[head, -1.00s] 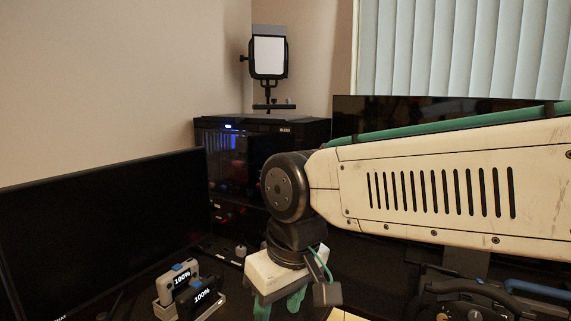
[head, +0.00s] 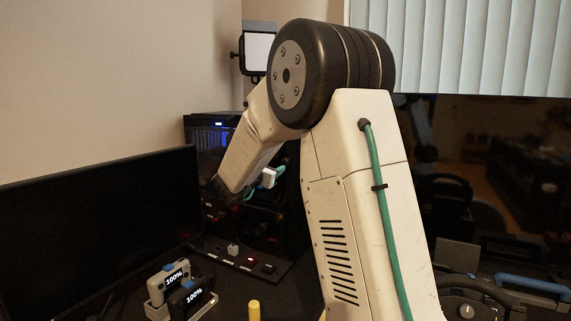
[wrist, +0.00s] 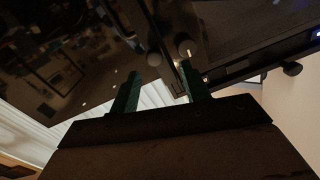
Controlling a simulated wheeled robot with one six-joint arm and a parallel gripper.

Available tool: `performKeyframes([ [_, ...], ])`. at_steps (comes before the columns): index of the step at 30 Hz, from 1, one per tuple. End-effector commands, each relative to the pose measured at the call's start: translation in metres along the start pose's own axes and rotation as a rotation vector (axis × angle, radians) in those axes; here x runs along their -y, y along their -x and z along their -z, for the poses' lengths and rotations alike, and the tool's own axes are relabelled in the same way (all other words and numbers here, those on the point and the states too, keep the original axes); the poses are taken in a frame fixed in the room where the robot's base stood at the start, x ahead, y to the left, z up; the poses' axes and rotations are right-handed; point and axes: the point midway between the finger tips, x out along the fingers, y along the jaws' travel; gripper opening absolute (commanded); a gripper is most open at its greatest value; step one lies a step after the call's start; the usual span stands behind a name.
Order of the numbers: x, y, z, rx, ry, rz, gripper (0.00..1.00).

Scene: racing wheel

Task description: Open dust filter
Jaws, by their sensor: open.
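The dark computer tower (head: 205,135) stands at the back, left of my raised arm, with a small blue light near its top; my arm covers its right part. I cannot pick out a dust filter on it. In the wrist view, my gripper (wrist: 158,82) is open, its two green fingers apart with nothing between them. Beyond the fingers are a dark, glossy surface with reflections and small round knobs (wrist: 182,46). A blue light shows at that view's right edge. In the head view the fingers cannot be made out clearly near the tower.
A black monitor (head: 100,235) stands at the left. Two devices reading 100% (head: 178,290) sit in a holder at the front. A lamp (head: 258,52) rises behind the tower. A dark screen (head: 490,160) and a steering wheel (head: 470,300) are at the right.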

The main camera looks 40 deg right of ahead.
Motion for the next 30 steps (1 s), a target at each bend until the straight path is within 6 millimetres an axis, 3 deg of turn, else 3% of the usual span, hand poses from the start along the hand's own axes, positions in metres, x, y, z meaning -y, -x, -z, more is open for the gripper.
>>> performKeyframes([
  [16,-0.01,-0.072,0.0,-0.023,0.005,-0.043,0.47],
  [28,-0.009,-0.082,0.001,-0.022,0.006,-0.04,0.47],
  [30,-0.009,-0.082,0.001,-0.022,0.006,-0.04,0.3],
])
